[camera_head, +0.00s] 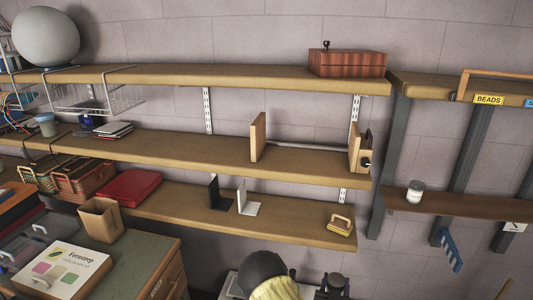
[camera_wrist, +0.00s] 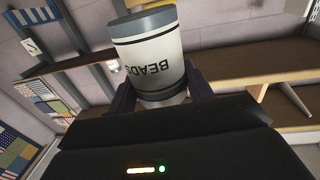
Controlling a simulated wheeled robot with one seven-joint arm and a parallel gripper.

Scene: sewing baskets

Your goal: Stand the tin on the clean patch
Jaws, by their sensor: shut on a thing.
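My gripper (camera_wrist: 160,92) is shut on a pale tin (camera_wrist: 152,58) in the wrist view. The tin has grey end bands, a dark stripe and the word BEADS, which reads upside down there. One dark finger lies on each side of it. In the head view I cannot make out my gripper or the held tin for certain. A small white tin-like jar (camera_head: 415,192) stands upright on the dark right shelf (camera_head: 438,206). I cannot tell a clean patch on any shelf.
A yellow BEADS label (camera_head: 488,99) is on the upper right shelf. Dark upright posts (camera_head: 391,155) carry the right shelves. A blue comb-like thing (camera_head: 450,250) hangs below. The lower left shelf holds bookends (camera_head: 246,199) and a wood-handled block (camera_head: 341,224), with bare board between.

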